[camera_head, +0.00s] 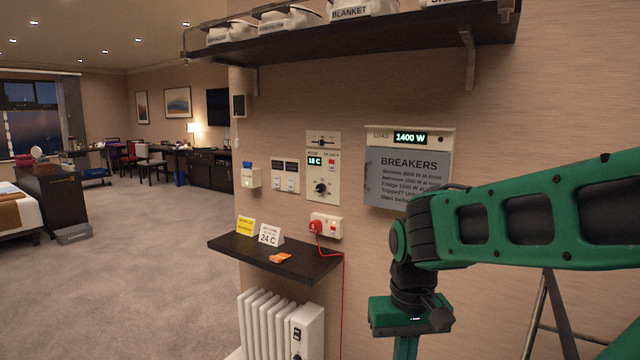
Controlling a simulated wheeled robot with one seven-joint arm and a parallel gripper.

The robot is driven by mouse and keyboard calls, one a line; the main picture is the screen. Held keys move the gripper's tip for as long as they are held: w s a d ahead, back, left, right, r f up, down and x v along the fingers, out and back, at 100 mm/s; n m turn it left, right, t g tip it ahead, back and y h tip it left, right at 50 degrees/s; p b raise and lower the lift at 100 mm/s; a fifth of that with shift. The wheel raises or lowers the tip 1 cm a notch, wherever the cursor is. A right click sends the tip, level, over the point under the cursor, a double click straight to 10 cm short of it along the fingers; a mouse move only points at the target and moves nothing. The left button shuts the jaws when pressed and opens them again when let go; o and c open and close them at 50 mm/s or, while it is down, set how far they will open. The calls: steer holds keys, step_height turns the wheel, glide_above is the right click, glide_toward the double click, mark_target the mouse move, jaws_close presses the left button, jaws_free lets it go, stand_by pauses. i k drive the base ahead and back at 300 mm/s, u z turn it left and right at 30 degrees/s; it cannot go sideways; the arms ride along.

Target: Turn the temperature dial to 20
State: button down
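The temperature dial (321,187) is a round black knob on a pale wall panel (323,168). A green display (314,161) above the knob reads 18 C. My green and black gripper (405,346) hangs at the lower right, pointing down, well to the right of the dial and lower. It is apart from the dial. Its fingers are cut off by the bottom edge, so I cannot see whether it is open or shut.
A breaker box (408,170) showing 1400 W hangs right of the panel. Below, a dark shelf (300,268) holds a 24 C card (270,235), a yellow card (245,226) and an orange item (280,258). A white radiator (270,318) stands underneath. Carpet at left is open.

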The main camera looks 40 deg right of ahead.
mark_target(320, 188)
steer(key=u, duration=0.35)
steer(key=i, duration=0.9)
steer(key=z, duration=0.35)
